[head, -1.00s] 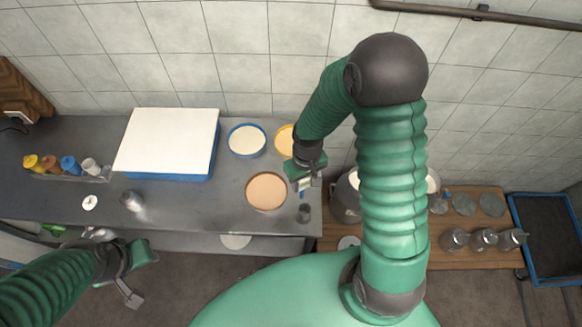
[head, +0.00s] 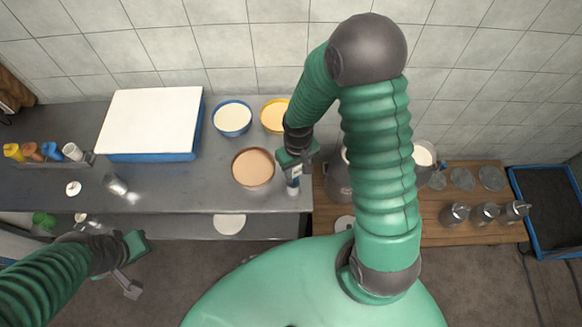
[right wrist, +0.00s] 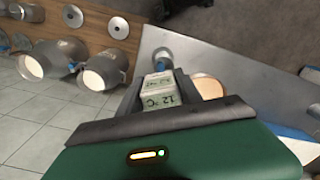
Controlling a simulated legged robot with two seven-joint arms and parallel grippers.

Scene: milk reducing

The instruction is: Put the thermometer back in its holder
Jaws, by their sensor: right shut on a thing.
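The thermometer, a white box with a "12 °C" display (right wrist: 158,96), is between the fingers of my right gripper (right wrist: 157,92) in the right wrist view. In the head view my right gripper (head: 294,164) is shut on the thermometer (head: 295,172), low over the grey table's front right corner. The holder, a small grey cup (head: 292,188), stands directly below it; its round top (right wrist: 162,56) shows just beyond the thermometer in the right wrist view. I cannot tell how far the probe is inside. My left gripper (head: 128,284) hangs before the table, apart from everything; its finger gap is unclear.
A bowl of tan liquid (head: 253,168) stands close left of the holder, with blue (head: 232,119) and yellow (head: 274,116) bowls behind. A large pot (head: 338,178) is close right. A wooden bench (head: 440,205) with metal jars stands further right. The table's front edge is near.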

